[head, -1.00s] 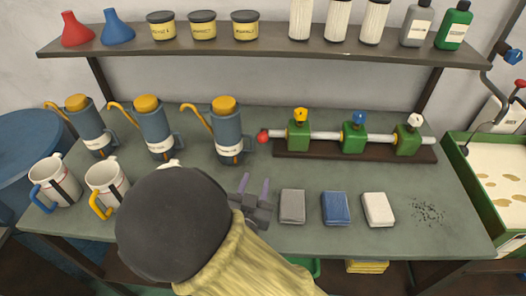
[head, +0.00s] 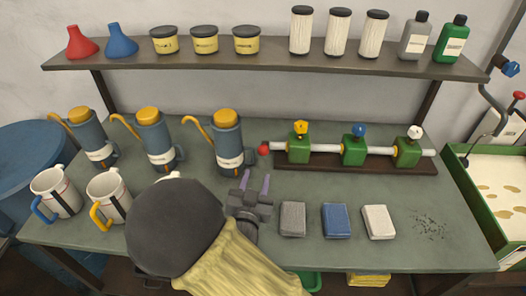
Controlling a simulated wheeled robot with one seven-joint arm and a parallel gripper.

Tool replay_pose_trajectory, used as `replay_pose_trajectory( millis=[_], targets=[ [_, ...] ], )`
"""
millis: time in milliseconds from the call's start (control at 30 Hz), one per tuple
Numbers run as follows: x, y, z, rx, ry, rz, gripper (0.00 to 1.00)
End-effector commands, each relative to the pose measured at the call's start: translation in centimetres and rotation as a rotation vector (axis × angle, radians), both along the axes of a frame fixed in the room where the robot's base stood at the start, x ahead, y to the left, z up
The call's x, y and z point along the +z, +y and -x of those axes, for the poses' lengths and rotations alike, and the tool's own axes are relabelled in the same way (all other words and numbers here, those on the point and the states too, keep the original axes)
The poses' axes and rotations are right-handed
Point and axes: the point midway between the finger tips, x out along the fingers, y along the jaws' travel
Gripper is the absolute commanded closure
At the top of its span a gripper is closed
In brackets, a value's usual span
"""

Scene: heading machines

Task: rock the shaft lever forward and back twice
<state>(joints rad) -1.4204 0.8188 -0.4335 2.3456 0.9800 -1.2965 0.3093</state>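A shaft assembly stands at the back right of the bench. Its pale rod (head: 325,148) runs through green blocks (head: 353,151) on a dark base (head: 330,164). My dark, rounded arm link hides part of the bench's front left.
Blue-grey jugs with yellow lids (head: 158,140) stand left of the gripper, with white mugs (head: 55,193) in front. Grey (head: 292,219), blue (head: 336,220) and white (head: 379,222) blocks lie to the right. A shelf (head: 270,53) hangs above. A green-rimmed tray (head: 470,192) is far right.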

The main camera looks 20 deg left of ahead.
Motion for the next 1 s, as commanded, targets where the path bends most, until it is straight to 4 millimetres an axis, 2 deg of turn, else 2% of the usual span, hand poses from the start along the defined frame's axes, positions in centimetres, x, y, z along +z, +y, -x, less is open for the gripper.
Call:
replay_pose_trajectory(
  millis=[400, 600, 967, 1000],
  targets=[
    [0.1, 0.9, -7.4, 0.0, -0.001, 0.0, 0.62],
    [0.0, 1.3, -10.1, 0.001, 0.0, 0.0, 0.62],
    [0.0, 1.4, -10.8, 0.002, 0.001, 0.0, 0.62],
    [0.0, 1.4, -10.8, 0.002, 0.001, 0.0, 0.66]
  ],
)
